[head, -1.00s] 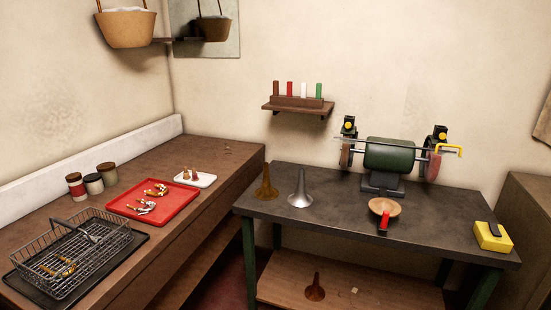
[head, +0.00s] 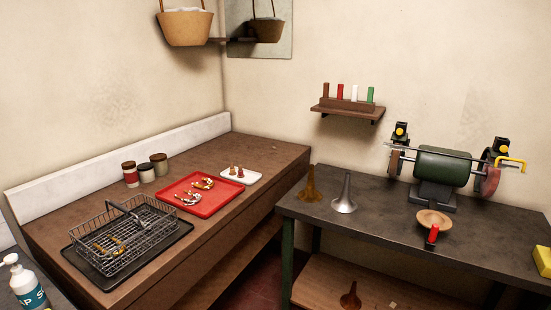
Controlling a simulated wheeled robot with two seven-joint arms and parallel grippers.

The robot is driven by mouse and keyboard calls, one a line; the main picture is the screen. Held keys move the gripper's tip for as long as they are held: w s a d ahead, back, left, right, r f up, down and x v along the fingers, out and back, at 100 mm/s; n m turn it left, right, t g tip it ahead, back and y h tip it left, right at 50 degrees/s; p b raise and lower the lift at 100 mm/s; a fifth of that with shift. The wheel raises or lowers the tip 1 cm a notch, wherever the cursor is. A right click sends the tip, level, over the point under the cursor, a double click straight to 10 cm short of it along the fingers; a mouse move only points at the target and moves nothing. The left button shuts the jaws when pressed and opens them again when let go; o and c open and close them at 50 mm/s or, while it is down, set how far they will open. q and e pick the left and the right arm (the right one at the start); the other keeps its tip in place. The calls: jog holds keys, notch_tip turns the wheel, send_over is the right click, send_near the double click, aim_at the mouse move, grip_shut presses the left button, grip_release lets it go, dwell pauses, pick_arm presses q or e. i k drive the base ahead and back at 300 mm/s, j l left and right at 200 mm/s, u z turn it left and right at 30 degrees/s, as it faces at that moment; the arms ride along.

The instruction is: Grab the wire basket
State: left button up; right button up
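The wire basket (head: 152,232) is a dark metal mesh box with a raised handle. It sits on a black tray (head: 181,249) on the brown wooden bench at the left. Several brass-coloured pieces (head: 108,247) lie inside it at the left end. Neither of my grippers shows in the head view.
A red tray (head: 222,205) with horn parts, a small white tray (head: 250,177) and several jars (head: 146,172) share the bench (head: 265,150). A soap bottle (head: 27,285) stands at the lower left. A dark table (head: 385,225) with a grinder (head: 441,167) stands at the right.

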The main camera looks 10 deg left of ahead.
aim_at(119, 207)
jog(key=u, duration=1.3)
jog(key=i+l+u, duration=0.1)
jog(key=l, duration=0.25)
jog(key=i+l, duration=0.1)
jog(key=l, duration=0.2)
jog(key=i+l+u, duration=0.15)
jog(key=l, duration=0.2)
